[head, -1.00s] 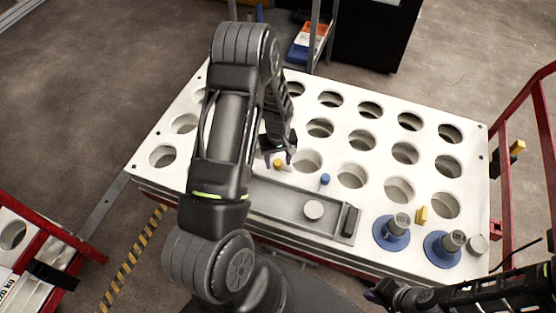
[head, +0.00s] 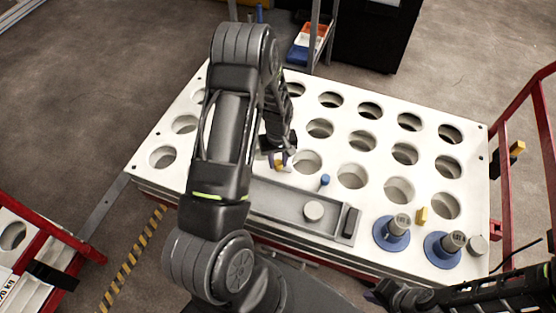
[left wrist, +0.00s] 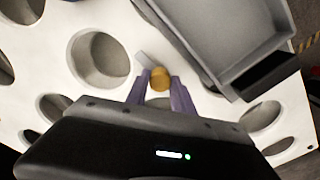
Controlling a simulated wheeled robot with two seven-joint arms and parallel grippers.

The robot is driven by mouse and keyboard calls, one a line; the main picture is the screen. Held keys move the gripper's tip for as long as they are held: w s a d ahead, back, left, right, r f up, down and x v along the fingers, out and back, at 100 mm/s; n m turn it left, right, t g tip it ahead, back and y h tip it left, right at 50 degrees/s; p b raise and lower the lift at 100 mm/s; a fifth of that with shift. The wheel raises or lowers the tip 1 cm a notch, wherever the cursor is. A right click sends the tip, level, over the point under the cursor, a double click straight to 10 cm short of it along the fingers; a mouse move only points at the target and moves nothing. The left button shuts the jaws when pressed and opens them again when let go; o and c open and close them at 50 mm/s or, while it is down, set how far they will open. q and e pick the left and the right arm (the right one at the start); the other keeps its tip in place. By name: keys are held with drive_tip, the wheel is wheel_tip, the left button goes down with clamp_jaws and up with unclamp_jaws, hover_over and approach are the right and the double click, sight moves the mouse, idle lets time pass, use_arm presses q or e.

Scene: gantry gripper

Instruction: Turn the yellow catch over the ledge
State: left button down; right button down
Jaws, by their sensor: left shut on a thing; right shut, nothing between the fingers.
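The yellow catch (head: 279,165) is on the white plate by the upper edge of the grey tray (head: 262,200). In the left wrist view its round yellow top (left wrist: 160,78) sits between the two purple fingers, with a pale flat tongue (left wrist: 145,60) beside it. My left gripper (head: 282,160) is shut on the catch. Its fingers partly hide the catch in the head view. I cannot tell which edge is the ledge. My right gripper (head: 376,291) is shut and empty at the bottom, in front of the plate.
The white plate (head: 330,113) has many round holes. A blue-topped peg (head: 325,180) stands by the tray. Two blue-based posts (head: 391,232) and a yellow block (head: 422,215) stand at the right. A red frame (head: 543,130) rises at the right edge.

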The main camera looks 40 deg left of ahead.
use_arm(q)
drive_tip(key=shift+m, duration=0.4)
drive_tip(key=m+b, duration=0.1)
drive_tip(key=m, duration=0.2)
drive_tip(key=shift+m, duration=0.3)
drive_tip(key=m+b, duration=0.1)
drive_tip(key=m, duration=0.3)
drive_tip(key=shift+m, duration=0.3)
drive_tip(key=m+b, duration=0.1)
drive_tip(key=m, duration=0.7)
drive_tip(key=shift+m, duration=0.4)
drive_tip(key=c, duration=1.1)
unclamp_jaws()
drive_tip(key=shift+r, duration=0.1)
